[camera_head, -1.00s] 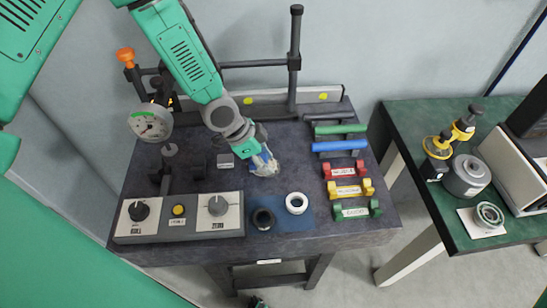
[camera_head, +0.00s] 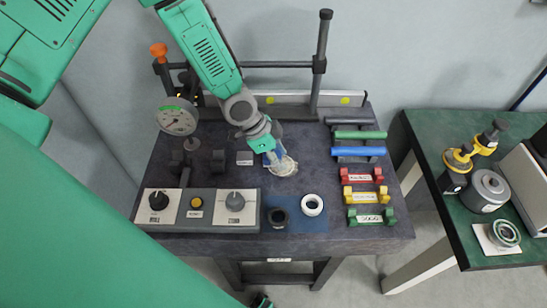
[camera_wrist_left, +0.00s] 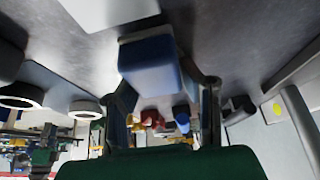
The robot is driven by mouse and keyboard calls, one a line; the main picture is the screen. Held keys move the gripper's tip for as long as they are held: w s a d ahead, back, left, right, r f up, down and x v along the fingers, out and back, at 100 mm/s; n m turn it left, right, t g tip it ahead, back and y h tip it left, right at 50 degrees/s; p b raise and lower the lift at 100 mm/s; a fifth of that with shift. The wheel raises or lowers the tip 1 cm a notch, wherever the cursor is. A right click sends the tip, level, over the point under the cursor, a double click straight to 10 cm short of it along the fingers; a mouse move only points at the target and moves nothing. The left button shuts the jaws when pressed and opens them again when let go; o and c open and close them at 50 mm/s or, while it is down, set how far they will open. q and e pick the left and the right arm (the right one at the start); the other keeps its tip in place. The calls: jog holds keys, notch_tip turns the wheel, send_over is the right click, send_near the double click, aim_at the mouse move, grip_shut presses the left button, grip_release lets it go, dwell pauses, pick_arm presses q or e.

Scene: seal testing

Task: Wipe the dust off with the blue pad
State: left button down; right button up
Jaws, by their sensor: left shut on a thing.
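My left gripper (camera_head: 272,152) reaches down over the dark tabletop of the bench. It is shut on the blue pad (camera_wrist_left: 148,65), which shows between its two fingers in the left wrist view. The pad has a pale face against or very close to the dark surface; I cannot tell whether it touches. In the head view only a little blue shows at the fingers. A roundish whitish dusty patch (camera_head: 285,168) lies on the tabletop right beside the fingertips, partly covered by them. My right gripper is not in view.
A control box with knobs (camera_head: 196,211) stands at the front left, a dial gauge (camera_head: 177,118) behind it. Coloured handles (camera_head: 358,152) and labelled blocks (camera_head: 365,197) line the right side.

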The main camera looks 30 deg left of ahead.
aim_at(295, 163)
pick_arm(q)
jog(key=shift+w+d+r+b, duration=0.15)
jog(key=shift+w+d, duration=0.4)
jog(key=shift+d, duration=0.4)
jog(key=shift+w+d+f+b, duration=0.15)
jog(key=shift+w+d, duration=0.45)
jog(key=shift+d, duration=0.35)
jog(key=shift+w+d+r+b, duration=0.15)
jog(key=shift+w+d, duration=0.4)
jog(key=shift+d, duration=0.4)
jog(key=shift+f, duration=0.2)
jog(key=shift+s+a+f+p, duration=0.1)
jog(key=shift+s+a+p, duration=0.2)
jog(key=shift+s+a, duration=0.3)
jog(key=shift+s+a+p, duration=0.25)
jog(key=shift+s+a, duration=0.15)
jog(key=shift+a, duration=0.4)
jog(key=shift+s+a+f, duration=0.15)
jog(key=shift+s+a, duration=0.2)
jog(key=shift+a, duration=0.15)
jog(key=shift+s+a+p, duration=0.4)
jog(key=shift+s+a, duration=0.1)
jog(key=shift+a, duration=0.2)
jog(key=shift+s+a+p, duration=0.4)
jog(key=shift+s+a, duration=0.05)
jog(key=shift+a, duration=0.2)
jog(key=shift+s+a, duration=0.2)
jog(key=shift+a, duration=0.25)
